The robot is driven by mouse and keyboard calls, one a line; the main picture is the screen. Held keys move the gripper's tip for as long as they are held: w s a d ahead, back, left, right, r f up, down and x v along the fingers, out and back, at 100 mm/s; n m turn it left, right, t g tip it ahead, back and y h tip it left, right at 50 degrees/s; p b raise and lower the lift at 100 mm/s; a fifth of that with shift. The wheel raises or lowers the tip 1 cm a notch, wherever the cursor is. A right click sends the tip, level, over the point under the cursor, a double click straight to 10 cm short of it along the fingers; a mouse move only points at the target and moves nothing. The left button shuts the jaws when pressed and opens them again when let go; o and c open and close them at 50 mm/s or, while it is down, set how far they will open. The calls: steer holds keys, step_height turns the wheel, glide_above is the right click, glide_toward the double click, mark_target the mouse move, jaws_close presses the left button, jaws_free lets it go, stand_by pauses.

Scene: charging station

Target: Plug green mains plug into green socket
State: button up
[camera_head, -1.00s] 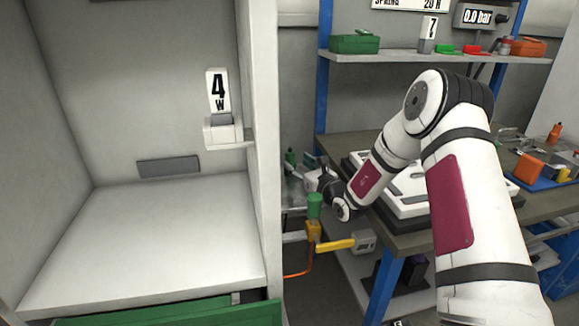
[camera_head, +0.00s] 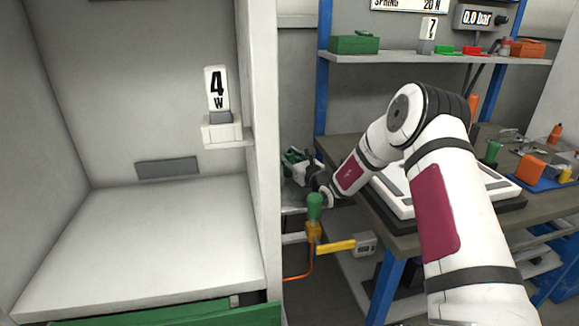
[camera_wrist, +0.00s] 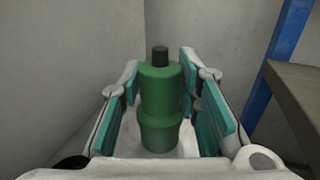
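A green stepped cylinder with a black tip, apparently the green plug (camera_wrist: 160,105), stands upright between my gripper's teal finger pads in the wrist view. My gripper (camera_wrist: 160,75) is open around it. The pads look close to its sides, with a narrow gap at the left; contact at the right is unclear. A green cylinder (camera_head: 315,205) sits on a yellow block with an orange cable, just below the gripper. I cannot identify the green socket for certain.
A white cabinet wall (camera_head: 262,150) stands close left of my gripper. The bench (camera_head: 400,240), with a blue leg, is at the right and carries a white panel (camera_head: 405,190). A yellow bar with a grey end box (camera_head: 365,244) juts out below.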

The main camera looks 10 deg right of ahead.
jaws_close()
steer(key=shift+r, duration=0.15)
